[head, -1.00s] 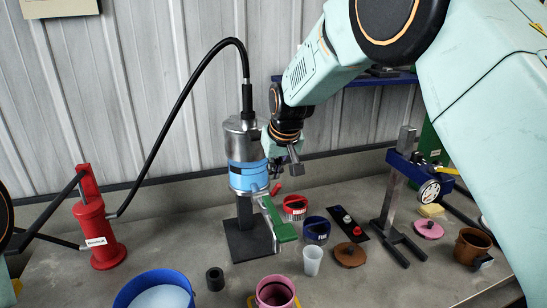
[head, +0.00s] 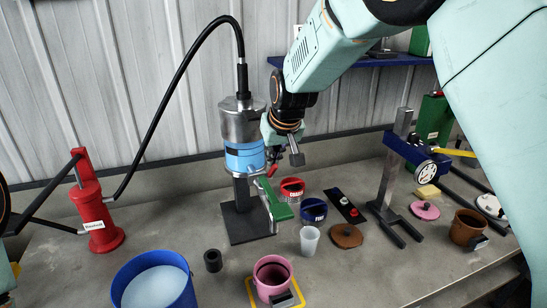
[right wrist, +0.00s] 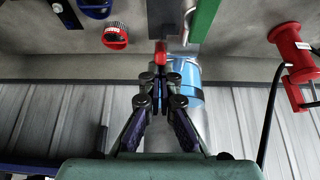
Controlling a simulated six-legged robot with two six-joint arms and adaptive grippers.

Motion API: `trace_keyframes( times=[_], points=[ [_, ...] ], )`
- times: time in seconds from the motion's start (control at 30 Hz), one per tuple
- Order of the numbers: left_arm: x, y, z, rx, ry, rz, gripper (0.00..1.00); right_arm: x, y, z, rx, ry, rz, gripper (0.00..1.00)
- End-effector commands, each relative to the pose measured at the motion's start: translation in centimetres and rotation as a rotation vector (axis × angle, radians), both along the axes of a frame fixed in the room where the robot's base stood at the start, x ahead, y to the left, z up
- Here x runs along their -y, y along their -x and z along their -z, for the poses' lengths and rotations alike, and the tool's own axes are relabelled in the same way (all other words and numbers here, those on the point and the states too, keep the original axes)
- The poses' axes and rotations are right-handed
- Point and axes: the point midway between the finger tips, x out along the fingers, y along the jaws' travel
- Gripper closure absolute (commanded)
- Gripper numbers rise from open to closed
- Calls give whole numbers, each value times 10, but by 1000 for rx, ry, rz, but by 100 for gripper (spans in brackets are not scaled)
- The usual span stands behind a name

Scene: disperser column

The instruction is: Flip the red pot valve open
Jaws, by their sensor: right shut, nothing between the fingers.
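The red pot valve shows as a small red lever (head: 271,171) low on the right side of the silver and blue column (head: 243,157). In the right wrist view the red lever tip (right wrist: 160,50) is just beyond the fingertips. My right gripper (head: 272,161) is beside the column, just above the lever. In the right wrist view its fingers (right wrist: 160,72) are shut together and empty, in line with the lever. I cannot tell whether they touch it. The valve's body is mostly hidden. My left gripper is not in view.
A green handle (head: 275,203) sticks out below the lever, close to the gripper. Red (head: 291,188) and blue (head: 313,211) containers stand to the right on the bench. A black hose (head: 160,100) arches from the column to the red pump (head: 95,213).

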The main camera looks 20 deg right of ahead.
Motion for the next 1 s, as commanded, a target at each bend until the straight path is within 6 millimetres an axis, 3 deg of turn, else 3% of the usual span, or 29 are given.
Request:
trace_keyframes(
  times=[1.0],
  points=[
    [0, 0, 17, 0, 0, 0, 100, 1, 10, 7, 83, -1, 3, 100]
  ],
)
